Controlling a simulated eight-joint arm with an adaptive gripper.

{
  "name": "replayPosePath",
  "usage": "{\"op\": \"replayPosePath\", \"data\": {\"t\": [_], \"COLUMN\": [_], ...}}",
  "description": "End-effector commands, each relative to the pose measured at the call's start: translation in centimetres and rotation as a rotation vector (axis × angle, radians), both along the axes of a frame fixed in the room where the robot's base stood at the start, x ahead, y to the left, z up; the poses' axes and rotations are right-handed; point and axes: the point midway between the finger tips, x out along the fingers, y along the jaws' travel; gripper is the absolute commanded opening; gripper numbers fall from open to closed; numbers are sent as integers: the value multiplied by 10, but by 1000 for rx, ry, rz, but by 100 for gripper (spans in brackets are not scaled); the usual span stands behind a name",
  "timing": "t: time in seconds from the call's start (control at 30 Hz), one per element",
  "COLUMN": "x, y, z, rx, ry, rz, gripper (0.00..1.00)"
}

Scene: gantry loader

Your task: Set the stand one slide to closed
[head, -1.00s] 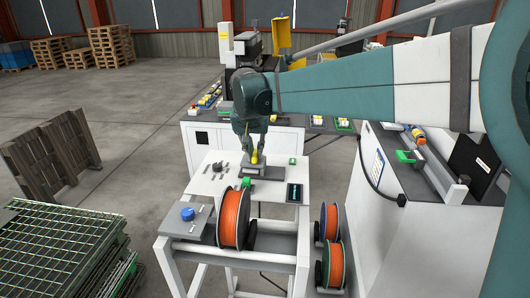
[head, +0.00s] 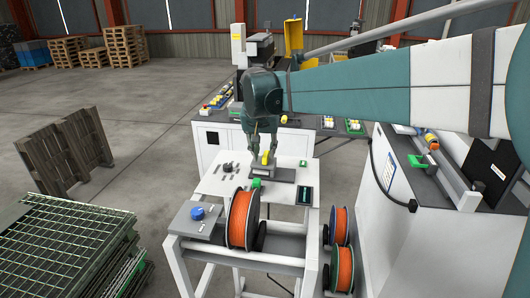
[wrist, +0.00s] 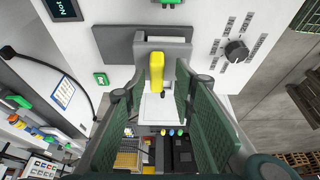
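The stand one slide shows as a yellow handle (head: 265,158) on a grey block and plate on top of the white stand (head: 225,184). In the wrist view the yellow handle (wrist: 156,68) stands out from a light bracket on a dark grey plate (wrist: 118,45). My gripper (head: 263,154) is over the handle. In the wrist view its green fingers (wrist: 160,82) are apart, one on each side of the handle's end, with visible gaps. I cannot read the slide's position from any label.
A rotary knob (wrist: 236,51) with labels around it, a green button (wrist: 101,78) and a small display (wrist: 62,8) sit near the slide. A blue knob (head: 197,212) and an orange spool (head: 241,220) are at the stand's front. A white machine (head: 410,235) stands right.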

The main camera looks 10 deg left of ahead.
Motion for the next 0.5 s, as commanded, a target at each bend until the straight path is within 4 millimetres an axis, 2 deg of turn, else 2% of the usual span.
{"op": "replayPosePath", "data": {"t": [0.17, 0.5], "x": [-8, -27], "y": [0, 0], "z": [16, 65], "rx": [0, 0], "ry": [0, 0], "rz": [1, 0], "gripper": [27, 27]}}
